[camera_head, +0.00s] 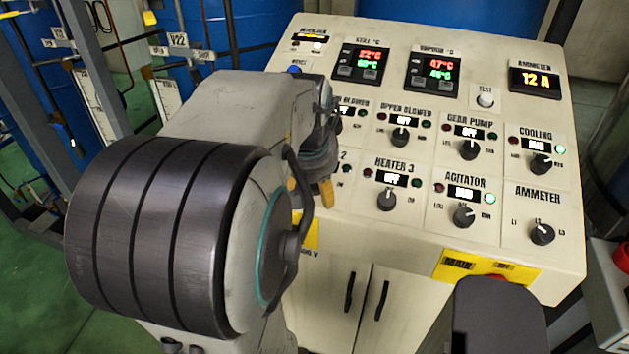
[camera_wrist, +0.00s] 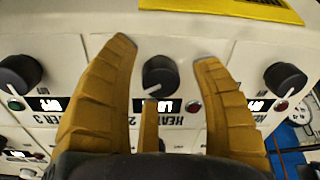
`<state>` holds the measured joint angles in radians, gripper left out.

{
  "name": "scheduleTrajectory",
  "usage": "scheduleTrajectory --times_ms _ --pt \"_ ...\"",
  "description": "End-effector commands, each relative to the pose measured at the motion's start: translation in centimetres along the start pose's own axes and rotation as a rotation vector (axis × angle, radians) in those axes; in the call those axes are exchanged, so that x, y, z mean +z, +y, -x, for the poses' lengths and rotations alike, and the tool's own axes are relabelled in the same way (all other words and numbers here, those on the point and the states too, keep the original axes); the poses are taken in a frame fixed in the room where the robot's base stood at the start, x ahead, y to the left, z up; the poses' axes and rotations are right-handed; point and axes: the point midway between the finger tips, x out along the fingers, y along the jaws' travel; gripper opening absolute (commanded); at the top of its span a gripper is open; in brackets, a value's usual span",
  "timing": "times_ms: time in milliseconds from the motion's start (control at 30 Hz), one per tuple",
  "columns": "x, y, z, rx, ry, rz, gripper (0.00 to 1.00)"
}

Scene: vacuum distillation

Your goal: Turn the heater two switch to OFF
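The heater two switch (camera_wrist: 160,74) is a round black knob on the cream panel, shown upside down in the wrist view. Its white pointer mark faces down in that view, towards its small lit display (camera_wrist: 166,106), whose word is too blurred to read. My gripper (camera_wrist: 165,55) is open, with tan fingers on the left and right of the knob and a shorter one below it. I see gaps between the side fingers and the knob. In the head view my gripper (camera_head: 311,193) is at the panel's left side, and my arm hides the heater two knob there.
The Heater 3 knob (camera_wrist: 20,74) is to the left in the wrist view, and another knob (camera_wrist: 284,78) is to the right. In the head view the Heater 3 knob (camera_head: 386,200) and agitator knob (camera_head: 463,215) are right of my gripper. A yellow main plate (camera_head: 457,264) is on the front edge.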

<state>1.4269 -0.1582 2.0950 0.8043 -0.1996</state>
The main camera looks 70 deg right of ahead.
Motion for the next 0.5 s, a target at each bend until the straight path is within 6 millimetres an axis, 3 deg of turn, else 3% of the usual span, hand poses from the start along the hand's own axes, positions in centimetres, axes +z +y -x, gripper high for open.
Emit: scheduleTrajectory --times_ms 500 --pt "-0.03 0.0 0.04 0.0 0.001 0.0 0.13"
